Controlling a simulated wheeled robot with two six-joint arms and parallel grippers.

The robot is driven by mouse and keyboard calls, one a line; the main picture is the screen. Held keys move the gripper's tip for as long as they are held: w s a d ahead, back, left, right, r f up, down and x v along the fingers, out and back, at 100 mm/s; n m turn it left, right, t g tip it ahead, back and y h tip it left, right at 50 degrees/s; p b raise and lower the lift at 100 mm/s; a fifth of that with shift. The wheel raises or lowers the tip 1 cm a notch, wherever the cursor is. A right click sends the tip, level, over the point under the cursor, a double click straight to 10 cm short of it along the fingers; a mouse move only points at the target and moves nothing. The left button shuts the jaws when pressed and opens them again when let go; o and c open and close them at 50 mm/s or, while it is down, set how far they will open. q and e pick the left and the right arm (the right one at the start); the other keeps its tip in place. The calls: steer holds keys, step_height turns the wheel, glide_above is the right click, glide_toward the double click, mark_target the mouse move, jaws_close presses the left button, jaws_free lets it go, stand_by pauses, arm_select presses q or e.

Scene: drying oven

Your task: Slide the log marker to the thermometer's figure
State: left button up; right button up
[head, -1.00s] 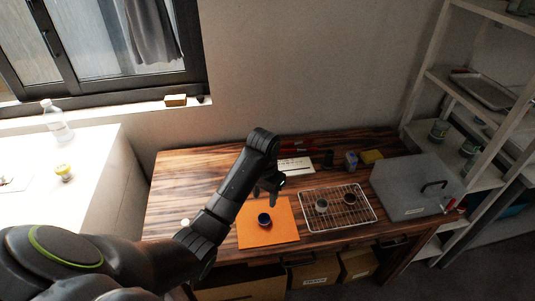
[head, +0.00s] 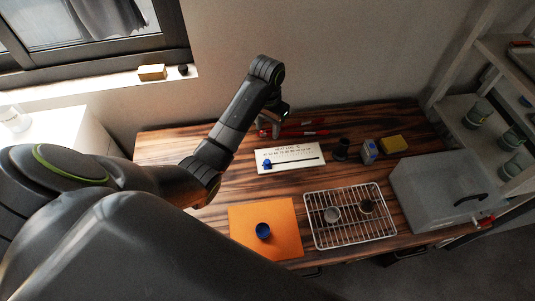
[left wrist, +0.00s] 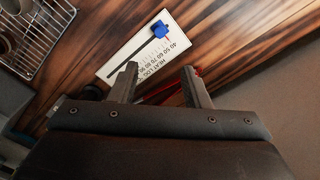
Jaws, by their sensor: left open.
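The white log board (head: 290,157) lies on the wooden table, with a row of figures and a dark slot. The blue log marker (head: 267,163) sits at the slot's left end. In the left wrist view the board (left wrist: 128,52) reads "HEAT LOG", and the blue marker (left wrist: 160,30) is at the low-figure end, near 40. My left gripper (head: 268,128) is open and empty, behind the board's upper left edge in the head view. Its fingers (left wrist: 160,68) point toward the board, apart from the marker. I cannot make out a thermometer or its figure. My right gripper is not in view.
An orange mat (head: 284,218) holds a blue cup (head: 263,231). A wire rack (head: 348,242) holds two small cups. A grey box with a handle (head: 425,190) stands at right.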

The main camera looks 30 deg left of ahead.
arm_select(q)
step_height(320, 180, down, 4)
steer(key=b, duration=0.2)
glide_above(267, 161)
step_height(267, 161, down, 6)
steer(key=shift+r, duration=0.2)
step_height(267, 161, down, 6)
steer(key=shift+r, duration=0.25)
steer(key=shift+f, duration=0.65)
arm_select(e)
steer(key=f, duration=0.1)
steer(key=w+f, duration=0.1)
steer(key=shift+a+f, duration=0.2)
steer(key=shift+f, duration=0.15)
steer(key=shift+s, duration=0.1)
arm_select(q)
jaws_close()
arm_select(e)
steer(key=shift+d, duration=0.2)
